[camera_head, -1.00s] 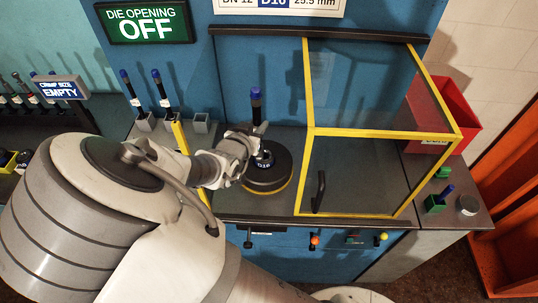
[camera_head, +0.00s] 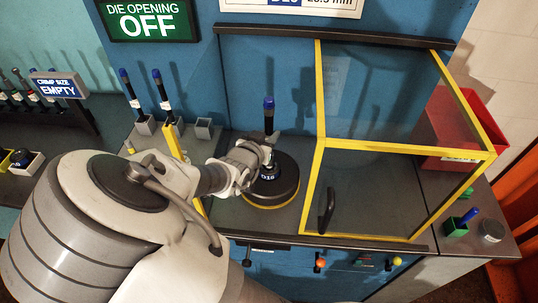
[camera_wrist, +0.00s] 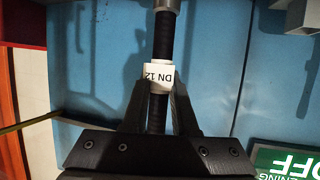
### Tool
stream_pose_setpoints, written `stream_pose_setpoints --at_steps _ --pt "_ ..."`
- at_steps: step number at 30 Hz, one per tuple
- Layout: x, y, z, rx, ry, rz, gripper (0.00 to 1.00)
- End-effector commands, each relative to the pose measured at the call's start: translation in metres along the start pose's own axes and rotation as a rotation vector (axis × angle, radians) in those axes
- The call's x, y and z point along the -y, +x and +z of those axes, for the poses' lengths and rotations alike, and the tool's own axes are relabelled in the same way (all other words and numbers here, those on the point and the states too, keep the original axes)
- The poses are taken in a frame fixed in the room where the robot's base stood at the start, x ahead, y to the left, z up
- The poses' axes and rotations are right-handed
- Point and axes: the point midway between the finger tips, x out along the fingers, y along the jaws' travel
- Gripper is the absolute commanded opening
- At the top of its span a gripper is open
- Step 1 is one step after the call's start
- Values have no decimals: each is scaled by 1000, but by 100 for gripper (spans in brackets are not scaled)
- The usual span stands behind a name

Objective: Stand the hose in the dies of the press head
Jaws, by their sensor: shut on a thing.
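The hose (camera_head: 268,118) is black with a blue cap and stands upright over the press head (camera_head: 272,187), a round black body with a yellow base ring and a D16 label. My gripper (camera_head: 262,152) is at the hose, just above the press head. In the wrist view my gripper (camera_wrist: 156,110) is shut on the hose (camera_wrist: 163,38), just beside its white DN 12 label, with a grey metal end at the top edge.
A yellow-framed clear guard (camera_head: 375,145) stands right of the press head. Two more blue-capped hoses stand in grey holders (camera_head: 146,126) at the left, with an empty-looking holder (camera_head: 204,128) beside them. A red bin (camera_head: 455,125) is behind the guard. The sign (camera_head: 147,22) reads DIE OPENING OFF.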

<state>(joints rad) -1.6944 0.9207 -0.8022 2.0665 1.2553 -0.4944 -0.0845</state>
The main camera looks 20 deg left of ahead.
Motion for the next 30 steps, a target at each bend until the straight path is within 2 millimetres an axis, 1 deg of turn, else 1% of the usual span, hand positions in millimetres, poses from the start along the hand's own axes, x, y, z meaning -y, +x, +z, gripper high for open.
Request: stream_pose_setpoints --at_steps 1,8,15,18,30 --pt "0 4 8 -3 1 0 0" --pt "0 6 14 -3 1 0 0" --pt "0 16 38 -3 0 0 0" --pt "0 19 44 -3 0 0 0" --pt "0 19 45 -3 1 0 0"
